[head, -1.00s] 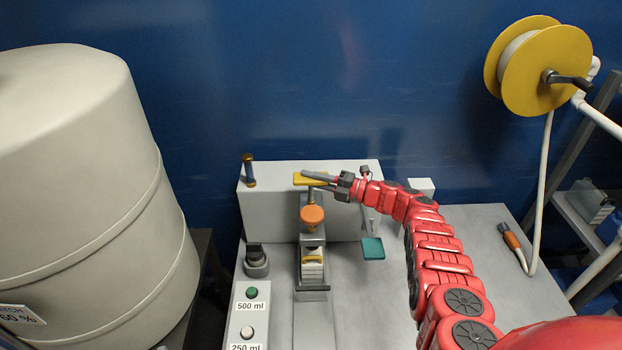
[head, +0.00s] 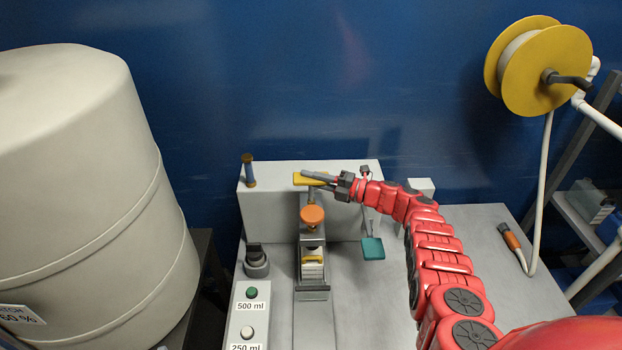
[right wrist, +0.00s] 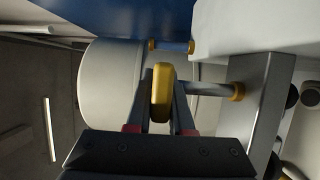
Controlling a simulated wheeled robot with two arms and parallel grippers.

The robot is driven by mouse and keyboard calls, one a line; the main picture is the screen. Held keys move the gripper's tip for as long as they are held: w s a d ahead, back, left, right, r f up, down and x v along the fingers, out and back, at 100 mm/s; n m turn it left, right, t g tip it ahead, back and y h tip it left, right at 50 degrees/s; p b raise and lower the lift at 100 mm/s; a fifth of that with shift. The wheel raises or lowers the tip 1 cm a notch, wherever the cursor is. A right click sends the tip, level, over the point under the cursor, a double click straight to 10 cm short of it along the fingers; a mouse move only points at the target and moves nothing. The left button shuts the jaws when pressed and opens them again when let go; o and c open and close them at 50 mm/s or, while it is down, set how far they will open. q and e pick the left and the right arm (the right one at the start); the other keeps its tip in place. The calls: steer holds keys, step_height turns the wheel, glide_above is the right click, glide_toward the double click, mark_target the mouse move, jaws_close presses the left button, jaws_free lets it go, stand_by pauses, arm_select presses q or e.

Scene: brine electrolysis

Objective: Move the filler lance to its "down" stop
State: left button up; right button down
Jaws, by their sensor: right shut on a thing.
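The filler lance has a yellow crossbar handle (head: 300,178) at its top, standing over the grey filler block. In the right wrist view the handle (right wrist: 162,92) sits between my finger pads, with a grey rod (right wrist: 205,89) running from it to a yellow collar. My right gripper (head: 319,177) is shut on this handle. An orange round knob (head: 312,216) is just below and in front of the lance. No "down" mark or stop can be made out. My left gripper is not in view.
A blue post with yellow ends (head: 249,171) stands left of the lance. A teal paddle (head: 372,248) hangs to the right. A button panel (head: 239,322) is at the front left. A large pale tank (head: 90,180) fills the left side.

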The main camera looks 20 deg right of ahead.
step_height(320, 180, down, 5)
steer(key=b, duration=0.5)
steer(key=shift+s+r, duration=0.1)
steer(key=shift+r, duration=0.05)
steer(key=c, duration=0.8)
jaws_free()
